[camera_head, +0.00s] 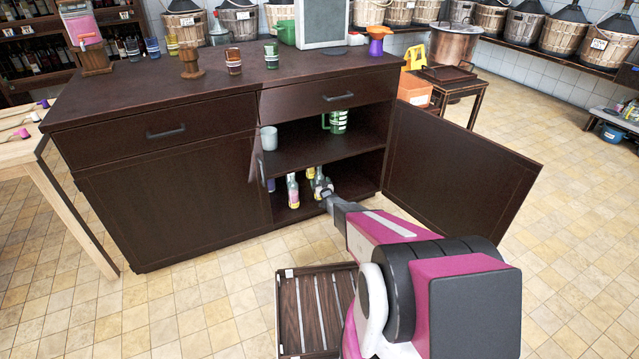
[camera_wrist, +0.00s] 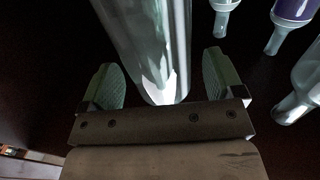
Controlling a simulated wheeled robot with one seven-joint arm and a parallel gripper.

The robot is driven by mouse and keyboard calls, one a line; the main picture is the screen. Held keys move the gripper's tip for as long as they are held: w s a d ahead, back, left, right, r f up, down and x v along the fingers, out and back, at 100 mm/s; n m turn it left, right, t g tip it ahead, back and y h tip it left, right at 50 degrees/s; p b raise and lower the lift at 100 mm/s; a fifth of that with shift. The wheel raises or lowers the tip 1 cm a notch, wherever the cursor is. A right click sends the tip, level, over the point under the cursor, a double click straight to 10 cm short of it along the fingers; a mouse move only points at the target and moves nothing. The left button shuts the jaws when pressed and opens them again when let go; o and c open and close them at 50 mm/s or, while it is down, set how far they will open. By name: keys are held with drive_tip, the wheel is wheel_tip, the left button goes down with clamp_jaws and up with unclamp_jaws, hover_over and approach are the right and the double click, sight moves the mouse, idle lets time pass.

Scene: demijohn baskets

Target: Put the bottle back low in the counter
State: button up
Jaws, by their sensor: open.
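The dark brown counter (camera_head: 180,185) stands with its right-hand door (camera_head: 455,165) swung wide open. My gripper (camera_head: 322,187) reaches into the low compartment, above its bottom board (camera_head: 345,190). In the wrist view a clear glass bottle (camera_wrist: 150,45) stands between the two green-padded fingers of my gripper (camera_wrist: 160,88). The fingers are spread, with gaps beside the glass. The bottle is largely hidden behind my gripper in the head view. A bottle with a yellow and pink label (camera_head: 293,191) stands just left of my gripper in the low compartment.
More bottles (camera_wrist: 290,15) stand close on the right in the wrist view. The shelf above (camera_head: 310,150) holds a pale mug (camera_head: 268,138) and a green striped mug (camera_head: 337,122). A slatted wooden crate (camera_head: 315,310) sits on the floor before the counter.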

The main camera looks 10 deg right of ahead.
drive_tip(key=s+d, duration=0.2)
drive_tip(key=s, duration=0.8)
drive_tip(key=s+d+r+m+g+h, duration=0.15)
drive_tip(key=s+r+g+h, duration=0.45)
drive_tip(key=s+r, duration=1.05)
drive_tip(key=s+a+r+g+y, duration=0.1)
drive_tip(key=s+a+r+g, duration=0.1)
drive_tip(key=s+r+g, duration=0.3)
drive_tip(key=s+a+r+g+y, duration=0.1)
drive_tip(key=s+r+g, duration=0.5)
drive_tip(key=s+r, duration=0.7)
drive_tip(key=s, duration=1.1)
drive_tip(key=shift+a+r+m+g+y, duration=0.2)
drive_tip(key=shift+a+m+g+y, duration=0.1)
drive_tip(key=shift+a+m, duration=0.05)
drive_tip(key=shift+s, duration=0.1)
